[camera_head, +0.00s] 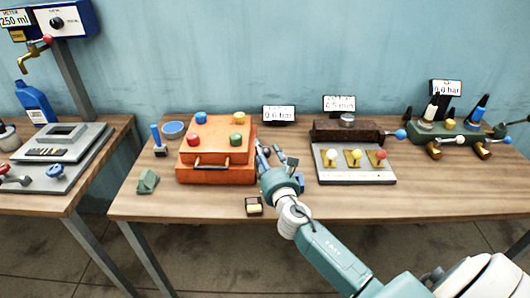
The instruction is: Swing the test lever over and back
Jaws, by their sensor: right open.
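My right gripper (277,160) is open, just right of the orange box (217,172) with the dark handle. Its fingers point away toward the back of the table, and I see nothing held between them. I cannot tell whether it touches the box. No lever is clearly labelled as the test lever. A blue-knobbed lever (400,134) sticks out to the right of the dark red block (345,131). A grey panel (350,176) in front of that block carries three small levers with red, yellow and white knobs. My left gripper is not in view.
A green device (455,136) with brass taps stands at the right. Small displays (279,113) stand at the back. A green block (147,181) and a small dark tray (254,206) lie near the front. The wooden table (430,205) is clear at front right.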

